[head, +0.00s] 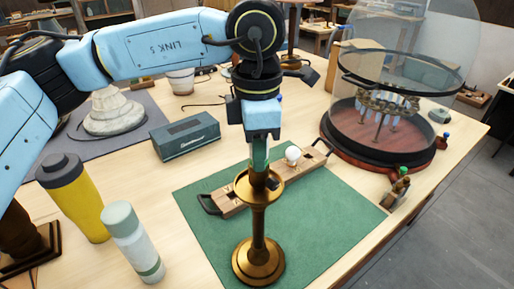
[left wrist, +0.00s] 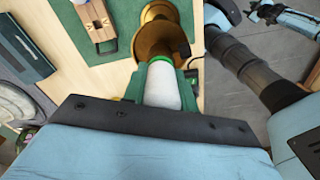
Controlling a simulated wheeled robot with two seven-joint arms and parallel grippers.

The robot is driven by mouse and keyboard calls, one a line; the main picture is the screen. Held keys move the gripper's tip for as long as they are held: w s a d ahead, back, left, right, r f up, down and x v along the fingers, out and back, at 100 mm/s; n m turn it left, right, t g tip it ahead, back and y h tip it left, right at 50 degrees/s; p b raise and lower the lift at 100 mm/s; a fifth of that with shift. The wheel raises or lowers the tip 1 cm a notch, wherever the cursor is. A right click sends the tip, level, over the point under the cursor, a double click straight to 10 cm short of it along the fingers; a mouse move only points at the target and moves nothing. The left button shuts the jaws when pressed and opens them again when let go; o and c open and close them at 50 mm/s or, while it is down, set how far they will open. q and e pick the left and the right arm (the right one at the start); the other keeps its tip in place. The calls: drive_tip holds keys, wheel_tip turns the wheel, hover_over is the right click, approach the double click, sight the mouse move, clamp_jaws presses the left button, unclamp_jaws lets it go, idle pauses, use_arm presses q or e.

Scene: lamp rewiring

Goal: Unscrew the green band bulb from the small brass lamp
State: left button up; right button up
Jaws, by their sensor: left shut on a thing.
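The small brass lamp (head: 258,225) stands upright on the green mat, with a round base and a wide dish near its top. My left gripper (head: 259,165) points straight down over the lamp's top. In the left wrist view its green fingers (left wrist: 163,85) are shut on the sides of a white bulb (left wrist: 161,88) with a green band at its lamp end. The bulb is in line with the brass lamp (left wrist: 158,38). I cannot tell how far it sits in the socket. The fingers and dish hide it in the head view.
A wooden tray (head: 236,205) with dark handles and a white bulb (head: 292,154) lies behind the lamp. A yellow bottle (head: 77,203) and a white-green bottle (head: 134,244) stand at left. A dark box (head: 185,136) and glass dome (head: 400,70) stand farther back. The mat's front right (head: 325,245) is clear.

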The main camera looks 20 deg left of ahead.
use_arm(q)
drive_tip(key=shift+f+n+b, duration=0.15)
drive_tip(key=shift+n+b, duration=0.55)
drive_tip(key=shift+n, duration=0.5)
drive_tip(key=n+b, duration=0.1)
drive_tip(key=n, duration=0.2)
drive_tip(key=shift+n+b, duration=0.35)
drive_tip(key=shift+n, duration=0.05)
drive_tip(key=shift+s+r+n, duration=0.1)
drive_tip(key=shift+r+n, duration=0.1)
drive_tip(key=shift+n, duration=0.6)
drive_tip(key=n+b, duration=0.2)
drive_tip(key=n, duration=0.1)
drive_tip(key=shift+d+f, duration=0.1)
drive_tip(key=shift+f, duration=0.05)
drive_tip(key=n+b, duration=0.1)
drive_tip(key=n, duration=0.4)
drive_tip(key=shift+d+b, duration=0.1)
drive_tip(key=shift+b, duration=0.2)
